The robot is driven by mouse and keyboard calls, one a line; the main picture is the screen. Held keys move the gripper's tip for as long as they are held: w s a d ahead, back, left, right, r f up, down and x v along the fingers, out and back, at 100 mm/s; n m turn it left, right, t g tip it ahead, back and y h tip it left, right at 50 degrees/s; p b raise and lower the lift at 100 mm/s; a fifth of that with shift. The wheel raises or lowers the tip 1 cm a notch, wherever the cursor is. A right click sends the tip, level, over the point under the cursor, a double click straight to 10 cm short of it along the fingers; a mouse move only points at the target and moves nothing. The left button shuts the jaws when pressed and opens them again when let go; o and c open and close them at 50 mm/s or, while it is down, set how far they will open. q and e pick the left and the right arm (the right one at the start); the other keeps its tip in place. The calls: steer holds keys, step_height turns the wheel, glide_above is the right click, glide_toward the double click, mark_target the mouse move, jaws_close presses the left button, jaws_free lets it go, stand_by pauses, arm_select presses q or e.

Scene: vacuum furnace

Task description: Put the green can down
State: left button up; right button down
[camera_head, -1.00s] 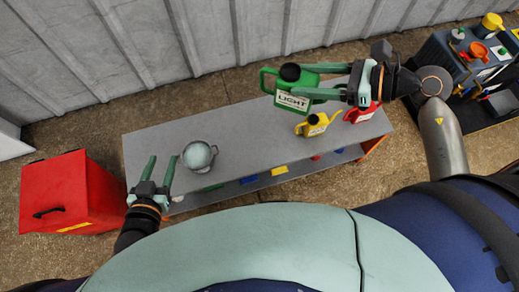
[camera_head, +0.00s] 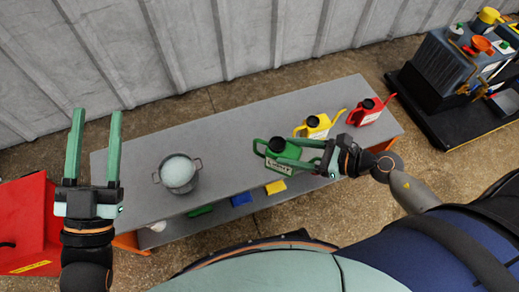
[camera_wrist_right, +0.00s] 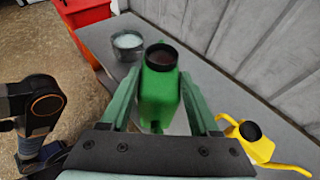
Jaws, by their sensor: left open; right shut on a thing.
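The green can (camera_head: 277,157) with a black cap and a white label is in my right gripper (camera_head: 272,152), over the front part of the grey table (camera_head: 230,130). The right wrist view shows the green can (camera_wrist_right: 160,95) upright between the two fingers of the right gripper (camera_wrist_right: 158,88). I cannot tell whether its base touches the table. A yellow can (camera_head: 317,125) and a red can (camera_head: 366,112) stand on the table to its right. My left gripper (camera_head: 97,113) is open and empty, left of the table's middle.
A grey bucket (camera_head: 180,176) with pale contents stands on the table's left part. Blue, yellow and green items lie on the shelf below. A red box (camera_head: 25,215) is at the left. A dark cart (camera_head: 440,75) with containers stands at the right. The tabletop behind the green can is clear.

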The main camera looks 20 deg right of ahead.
mark_target(274, 138)
arm_select(q)
steer(key=s+r+m+h+b, duration=0.2)
steer(key=s+r+m+h, duration=0.3)
steer(key=r+h, duration=0.15)
arm_select(e)
steer(key=w+f, duration=0.1)
steer(key=w, duration=0.1)
steer(key=w+a+f, duration=0.1)
steer(key=w, duration=0.1)
steer(key=w+a+f, duration=0.1)
steer(key=w, duration=0.1)
steer(key=shift+w+a, duration=0.1)
steer(key=shift+w, duration=0.2)
arm_select(q)
steer(key=shift+n+t+y, duration=0.25)
steer(key=shift+n+t, duration=0.15)
steer(key=shift+n, duration=0.1)
steer(key=f+b, duration=0.2)
steer(key=d+f+b, duration=0.1)
steer(key=f+b, duration=0.1)
steer(key=shift+d+f+b, duration=0.2)
steer(key=shift+f+b, duration=0.1)
steer(key=shift+f, duration=0.05)
arm_select(e)
steer(key=w+a+f, duration=0.1)
steer(key=w+f, duration=0.3)
steer(key=f, duration=0.4)
steer(key=shift+w+a+f, duration=0.3)
steer(key=shift+w+f, duration=0.1)
steer(key=shift+f, duration=0.1)
